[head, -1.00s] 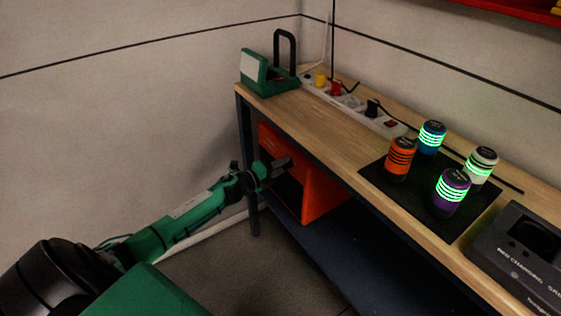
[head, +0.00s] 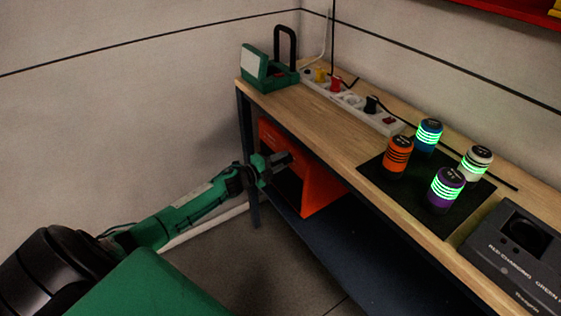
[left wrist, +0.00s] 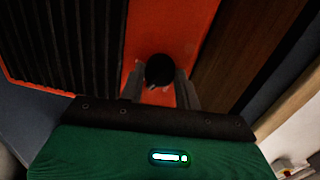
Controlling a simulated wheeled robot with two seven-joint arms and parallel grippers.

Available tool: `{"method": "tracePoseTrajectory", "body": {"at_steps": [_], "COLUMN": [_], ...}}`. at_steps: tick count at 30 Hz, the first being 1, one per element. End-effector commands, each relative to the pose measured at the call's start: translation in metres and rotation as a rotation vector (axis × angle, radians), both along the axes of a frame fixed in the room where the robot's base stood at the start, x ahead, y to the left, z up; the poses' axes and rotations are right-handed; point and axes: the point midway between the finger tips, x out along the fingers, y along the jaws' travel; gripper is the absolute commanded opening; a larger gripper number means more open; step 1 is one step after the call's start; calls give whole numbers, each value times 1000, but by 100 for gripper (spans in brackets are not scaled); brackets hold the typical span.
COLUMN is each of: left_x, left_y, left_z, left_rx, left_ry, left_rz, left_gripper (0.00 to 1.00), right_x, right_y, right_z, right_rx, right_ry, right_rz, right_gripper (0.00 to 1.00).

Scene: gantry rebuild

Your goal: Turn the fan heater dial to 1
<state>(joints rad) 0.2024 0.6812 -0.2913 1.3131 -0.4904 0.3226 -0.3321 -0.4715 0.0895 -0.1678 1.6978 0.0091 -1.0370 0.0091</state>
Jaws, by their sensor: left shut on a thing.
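The orange fan heater (head: 320,188) stands on the dark lower shelf under the workbench. In the left wrist view its orange face (left wrist: 170,30) fills the middle, with a dark ribbed grille (left wrist: 75,40) to the left. The round black dial (left wrist: 159,69) sits on the orange face. My left gripper (head: 284,159) is at the heater's upper part, under the bench edge. In the left wrist view its two fingers (left wrist: 166,88) lie on either side of the dial and are shut on it. The dial's markings and setting cannot be read. My right gripper is out of view.
The wooden bench top (head: 320,115) lies just above the gripper, and a dark bench leg (head: 246,150) stands to its left. On top are a green case (head: 268,72), a power strip (head: 352,100), several banded cans (head: 397,155) and a charger (head: 515,250).

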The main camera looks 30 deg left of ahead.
Motion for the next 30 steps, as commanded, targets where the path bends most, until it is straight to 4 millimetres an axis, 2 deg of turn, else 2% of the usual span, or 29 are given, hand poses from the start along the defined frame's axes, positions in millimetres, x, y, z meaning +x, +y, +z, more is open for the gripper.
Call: {"method": "tracePoseTrajectory", "body": {"at_steps": [2, 3, 5, 6, 17, 23, 30], "left_x": [0, 0, 0, 0, -4, -26, -62], "left_y": [1, 1, 1, 1, 2, 10, 23], "left_z": [0, 0, 0, 0, 0, 0, 2], "left_rx": [1, 1, 1, 1, 1, 3, 2], "left_ry": [1, 1, 1, 1, 1, 2, 3], "left_rz": [1, 1, 1, 1, 1, 0, 0], "left_gripper": [10, 41, 53, 55, 55, 55, 55], "right_x": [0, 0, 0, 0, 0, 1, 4], "right_y": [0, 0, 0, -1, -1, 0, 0], "right_z": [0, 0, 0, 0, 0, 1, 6], "right_rx": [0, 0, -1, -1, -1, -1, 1], "right_ry": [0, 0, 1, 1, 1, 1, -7], "right_rz": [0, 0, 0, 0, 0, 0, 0], "right_gripper": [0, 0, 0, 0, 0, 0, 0]}}
